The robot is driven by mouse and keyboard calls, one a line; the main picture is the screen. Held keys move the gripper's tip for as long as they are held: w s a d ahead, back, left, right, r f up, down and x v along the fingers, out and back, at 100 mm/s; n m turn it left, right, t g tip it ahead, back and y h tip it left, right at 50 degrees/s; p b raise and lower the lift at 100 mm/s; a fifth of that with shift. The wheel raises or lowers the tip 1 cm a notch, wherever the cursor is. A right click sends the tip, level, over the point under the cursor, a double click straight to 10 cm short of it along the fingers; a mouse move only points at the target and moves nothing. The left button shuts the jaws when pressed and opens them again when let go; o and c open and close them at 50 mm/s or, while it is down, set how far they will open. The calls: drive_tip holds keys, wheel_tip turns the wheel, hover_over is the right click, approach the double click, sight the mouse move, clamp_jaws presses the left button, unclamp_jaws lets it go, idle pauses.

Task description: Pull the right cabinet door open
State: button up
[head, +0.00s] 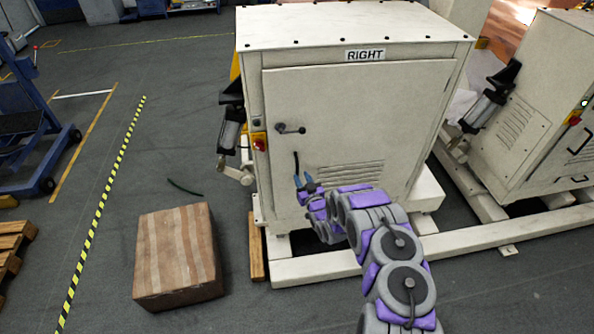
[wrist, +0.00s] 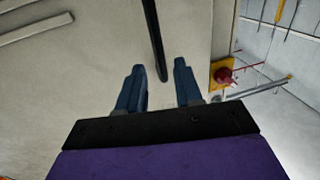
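The cream cabinet (head: 350,30) carries a "RIGHT" label above its door (head: 350,105), which looks shut. A dark lever handle (head: 290,128) sits at the upper left of the door. Below it is a thin upright black bar (head: 296,162). My gripper (head: 302,177) is at the lower end of this bar, in front of the door. In the wrist view its two blue fingers (wrist: 160,72) are apart. The bar (wrist: 154,35) runs down from the top and its end shows between the fingertips. I cannot tell whether they touch it.
A red knob on a yellow plate (head: 259,143) is on the cabinet's left edge; it also shows in the wrist view (wrist: 224,74). A cardboard box (head: 178,255) stands on the floor at left. A similar cabinet (head: 550,120) stands at right. Floor between box and striped tape is clear.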

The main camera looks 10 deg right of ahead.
sight(297, 169)
drive_tip(key=shift+w+a+b, duration=0.15)
drive_tip(key=shift+w+a, duration=0.05)
drive_tip(key=shift+w, duration=0.8)
drive_tip(key=shift+w+a+b, duration=0.15)
drive_tip(key=shift+w, duration=0.8)
drive_tip(key=shift+w+a+b, duration=0.15)
drive_tip(key=shift+w+a, duration=0.05)
drive_tip(key=shift+w, duration=0.8)
drive_tip(key=shift+c, duration=0.4)
clamp_jaws()
